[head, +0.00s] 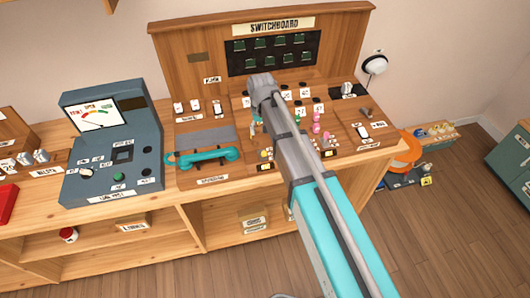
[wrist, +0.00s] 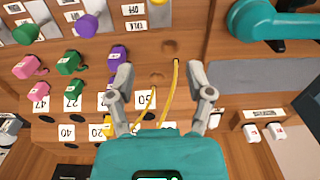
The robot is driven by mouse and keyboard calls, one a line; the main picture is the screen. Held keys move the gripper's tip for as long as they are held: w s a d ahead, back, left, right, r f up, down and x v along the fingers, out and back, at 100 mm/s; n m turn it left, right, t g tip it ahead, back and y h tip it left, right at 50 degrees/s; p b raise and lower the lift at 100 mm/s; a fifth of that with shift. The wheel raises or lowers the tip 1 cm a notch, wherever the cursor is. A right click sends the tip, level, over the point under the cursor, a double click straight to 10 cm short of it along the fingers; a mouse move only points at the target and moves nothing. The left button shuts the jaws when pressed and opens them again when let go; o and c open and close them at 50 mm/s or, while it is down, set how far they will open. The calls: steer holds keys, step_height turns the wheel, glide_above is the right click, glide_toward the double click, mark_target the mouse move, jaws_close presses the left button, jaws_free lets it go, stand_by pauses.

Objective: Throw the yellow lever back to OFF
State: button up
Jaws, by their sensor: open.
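The yellow lever's round knob (wrist: 161,2) is at the top edge of the wrist view, mostly cut off, beside a small plate reading TALK (wrist: 133,25). Its position cannot be told. A small yellow knob (head: 264,154) shows near the front of the switchboard desk in the head view, left of my arm. My gripper (wrist: 160,78) is open over the cord holes, with the lever beyond its fingertips. Two yellow cords (wrist: 175,88) show between the fingers, and nothing is clearly gripped. In the head view my arm hides most of the gripper.
Purple (wrist: 88,26) and green (wrist: 26,34) levers stand in the same row. Pink (wrist: 30,67), green and purple plugs sit near the fingers. A teal handset (head: 203,156) lies left on the desk. The switchboard panel (head: 190,60) rises behind.

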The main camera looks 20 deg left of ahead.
mark_target(264, 153)
steer(key=s+d+r+m+p, duration=0.1)
steer(key=s+d+r+p, duration=0.2)
steer(key=r+p, duration=0.2)
steer(key=shift+s+d+r+y, duration=0.4)
steer(key=shift+r, duration=0.05)
steer(key=shift+f+g, duration=0.2)
steer(key=shift+g, duration=0.1)
steer(key=f+b, duration=0.4)
steer(key=a+f+b, duration=0.1)
steer(key=f+b, duration=0.8)
steer(key=shift+s+a+f+b, duration=0.2)
steer(key=shift+s+b, duration=0.05)
steer(key=shift+b, duration=0.05)
stand_by(0.3)
stand_by(0.4)
jaws_close()
